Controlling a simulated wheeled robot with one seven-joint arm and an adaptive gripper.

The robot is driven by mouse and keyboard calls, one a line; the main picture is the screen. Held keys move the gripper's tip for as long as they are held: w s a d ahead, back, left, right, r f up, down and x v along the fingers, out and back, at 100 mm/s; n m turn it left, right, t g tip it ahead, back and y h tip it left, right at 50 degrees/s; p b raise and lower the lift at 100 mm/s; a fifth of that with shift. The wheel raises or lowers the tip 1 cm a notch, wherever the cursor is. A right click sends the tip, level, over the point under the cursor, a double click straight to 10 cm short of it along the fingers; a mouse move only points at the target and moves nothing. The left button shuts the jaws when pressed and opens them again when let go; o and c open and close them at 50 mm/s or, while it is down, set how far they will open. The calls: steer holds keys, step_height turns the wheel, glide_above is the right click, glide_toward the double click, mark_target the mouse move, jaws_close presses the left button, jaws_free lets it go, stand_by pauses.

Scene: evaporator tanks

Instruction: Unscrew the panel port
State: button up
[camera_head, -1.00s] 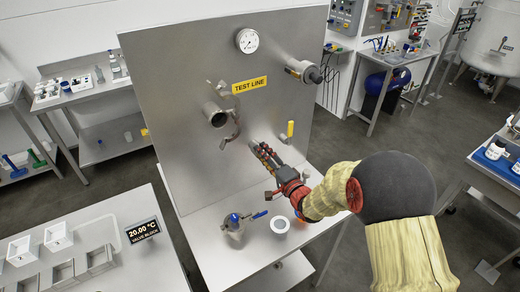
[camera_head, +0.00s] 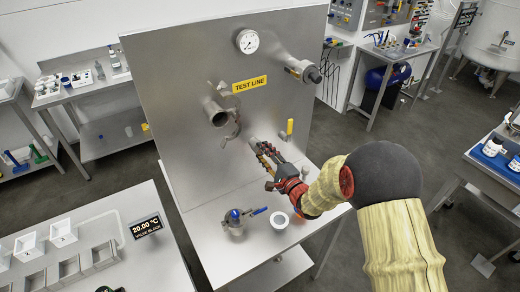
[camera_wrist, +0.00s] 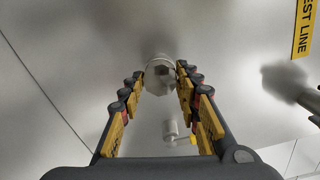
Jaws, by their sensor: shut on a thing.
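The panel port (camera_wrist: 160,73) is a round metal fitting with a faceted end, standing out from the steel panel (camera_head: 190,110). In the wrist view it sits between my fingertips. In the head view its metal end (camera_head: 253,142) shows just past the fingers, below the open pipe. My gripper (camera_wrist: 160,72) is shut on the port, with a yellow-and-black finger on each side; it also shows against the panel in the head view (camera_head: 261,148). The port's base at the panel is mostly hidden behind its end.
An open pipe stub (camera_head: 217,115) with a clamp hangs beside the gripper. A yellow-handled valve (camera_head: 290,127) is close on the right, and a capped pipe (camera_head: 302,70) is higher.

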jaws_close()
steer(key=n+b, duration=0.2)
steer(key=n, duration=0.1)
steer(key=shift+f+b, duration=0.15)
steer(key=shift+b, duration=0.25)
steer(key=shift+n+b, duration=0.5)
steer(key=shift+n, duration=0.5)
steer(key=shift+r+n+b, duration=0.2)
steer(key=shift+n+b, duration=2)
steer(key=shift+n, duration=0.4)
